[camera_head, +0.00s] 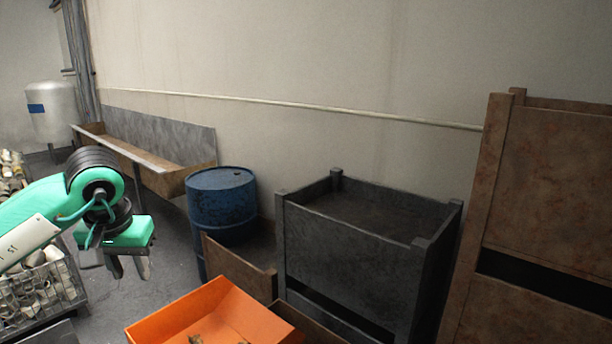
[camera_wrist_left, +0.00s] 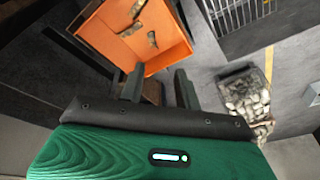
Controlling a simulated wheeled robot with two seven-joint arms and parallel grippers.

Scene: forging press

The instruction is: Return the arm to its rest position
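My left arm (camera_head: 50,205), green with dark joints, comes in from the left in the head view. Its left gripper (camera_head: 130,270) hangs with the fingers pointing down, left of the blue drum and above the floor. In the left wrist view the two dark fingers of the left gripper (camera_wrist_left: 160,88) stand apart with nothing held between them. An orange bin (camera_head: 165,325) is to the right of and nearer than the gripper; it holds a few brownish pieces. The bin also shows in the left wrist view (camera_wrist_left: 105,35). My right gripper is not in view.
A blue drum (camera_head: 222,205), a dark grey metal crate (camera_head: 350,255) and a tall rusty crate (camera_head: 550,190) stand along the wall. A wire basket of pale parts (camera_head: 40,295) is at left, below my arm. A trough (camera_head: 165,165) runs along the wall. Bare floor shows around the gripper.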

